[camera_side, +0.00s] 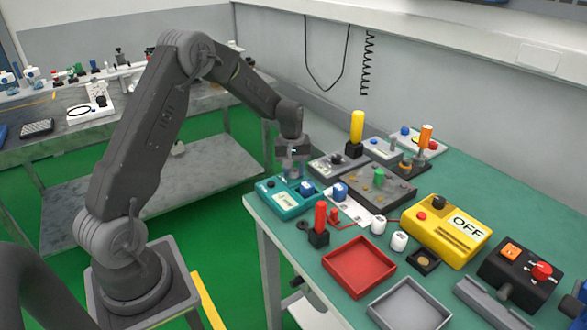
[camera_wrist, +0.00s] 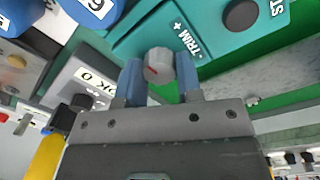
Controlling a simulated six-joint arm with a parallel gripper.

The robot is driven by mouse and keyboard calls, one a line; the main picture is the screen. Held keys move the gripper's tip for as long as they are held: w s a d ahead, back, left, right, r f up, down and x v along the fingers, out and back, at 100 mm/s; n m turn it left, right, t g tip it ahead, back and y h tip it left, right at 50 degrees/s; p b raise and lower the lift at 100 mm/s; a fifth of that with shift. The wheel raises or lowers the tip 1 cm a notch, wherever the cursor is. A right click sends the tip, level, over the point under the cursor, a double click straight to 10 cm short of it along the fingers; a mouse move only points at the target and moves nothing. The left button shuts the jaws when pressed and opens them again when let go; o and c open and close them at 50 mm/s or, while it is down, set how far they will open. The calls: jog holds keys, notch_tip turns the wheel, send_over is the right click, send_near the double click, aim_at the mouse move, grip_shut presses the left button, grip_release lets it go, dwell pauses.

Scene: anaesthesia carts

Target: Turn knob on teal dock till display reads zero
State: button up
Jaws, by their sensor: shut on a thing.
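The teal dock (camera_side: 293,212) sits at the near left corner of the green table. It also fills the top of the wrist view (camera_wrist: 218,40). Its grey knob (camera_wrist: 158,62) has a red mark and stands by the label "- TRIM +". My gripper (camera_wrist: 160,80) has its blue fingers on both sides of the knob and is shut on it. In the side view my gripper (camera_side: 293,176) points down over the back of the dock. A small pale display (camera_side: 286,200) is on the dock's top, but its reading is too small to make out. A dark round button (camera_wrist: 240,14) is beside a cut-off "ST" label.
A yellow OFF box (camera_side: 440,243), red tray (camera_side: 358,266) and grey tray (camera_side: 408,305) lie further right.

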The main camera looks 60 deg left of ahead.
jog(key=shift+m, duration=0.8)
jog(key=o, duration=0.9)
jog(key=shift+o, duration=0.2)
notch_tip(320, 180, up, 14)
jog(key=shift+s+a, duration=0.25)
